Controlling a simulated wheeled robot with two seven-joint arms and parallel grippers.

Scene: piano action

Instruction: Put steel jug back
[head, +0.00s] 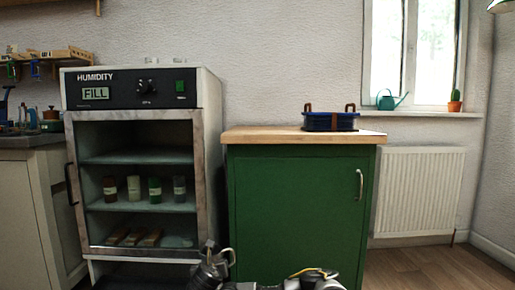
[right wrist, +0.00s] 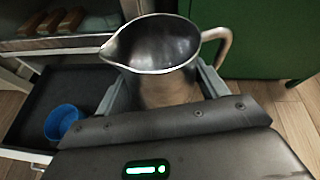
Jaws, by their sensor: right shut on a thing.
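The steel jug (right wrist: 152,45) fills the upper middle of the right wrist view, its mouth facing the camera, its spout to the left and its handle to the right. My right gripper (right wrist: 168,88) is shut on the jug's body, with a finger on either side. The jug's lower part is hidden by the gripper. A dark open drawer (right wrist: 35,115) with a blue cup (right wrist: 63,122) in it lies below and left of the jug. My left gripper is not in view.
The humidity cabinet (head: 141,110) holds several small jars and wooden blocks (head: 117,237); the blocks also show in the right wrist view (right wrist: 68,20). Floor (head: 420,268) is clear at the right.

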